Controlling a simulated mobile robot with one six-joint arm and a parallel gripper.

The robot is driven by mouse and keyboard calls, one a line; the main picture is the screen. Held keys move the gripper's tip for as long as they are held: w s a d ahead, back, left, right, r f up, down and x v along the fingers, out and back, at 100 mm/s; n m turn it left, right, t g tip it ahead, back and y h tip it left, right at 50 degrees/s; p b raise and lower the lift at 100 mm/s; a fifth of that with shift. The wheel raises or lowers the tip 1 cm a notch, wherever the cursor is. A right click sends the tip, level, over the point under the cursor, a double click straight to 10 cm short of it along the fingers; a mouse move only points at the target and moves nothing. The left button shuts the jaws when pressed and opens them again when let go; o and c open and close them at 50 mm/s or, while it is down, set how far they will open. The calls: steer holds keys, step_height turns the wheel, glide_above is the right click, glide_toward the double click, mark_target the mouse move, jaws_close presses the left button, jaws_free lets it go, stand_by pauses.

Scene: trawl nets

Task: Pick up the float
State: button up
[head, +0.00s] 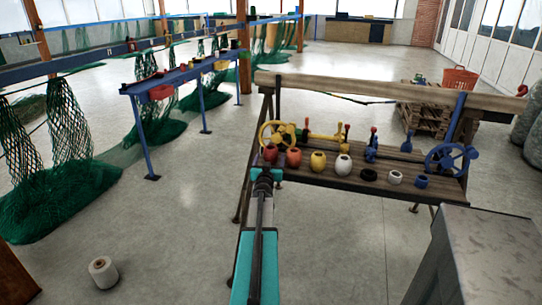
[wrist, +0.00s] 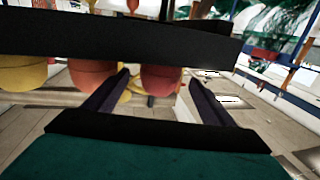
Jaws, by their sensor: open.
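Several floats stand in a row along the front of a wooden bench (head: 330,183): a red float (head: 270,153) at the left end, an orange float (head: 293,157), a yellow float (head: 317,162) and a white float (head: 343,166). My gripper (head: 264,176) is at the bench's front left corner, just in front of the red float. In the wrist view my open gripper (wrist: 156,84) has the red float (wrist: 160,78) between its fingers in the picture; contact cannot be told. The orange float (wrist: 92,74) is beside the left finger. A dark bar hides the floats' upper parts there.
A yellow handwheel (head: 277,135) and a blue handwheel (head: 445,160) flank the bench. A grey metal box (head: 490,255) stands front right. Floor on the left is open around a white spool (head: 103,272).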

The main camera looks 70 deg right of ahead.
mark_target(270, 156)
steer(key=shift+x, duration=1.5)
steer(key=c, duration=1.2)
steer(key=shift+o, duration=0.2)
steer(key=shift+r, duration=0.1)
steer(key=shift+r+p, duration=0.5)
steer(key=shift+r, duration=1.1)
steer(key=s+a+r+b, duration=0.1)
steer(key=s+a+b, duration=0.4)
steer(key=s+a, duration=0.6)
steer(key=shift+a+r, duration=0.2)
steer(key=shift+r, duration=0.05)
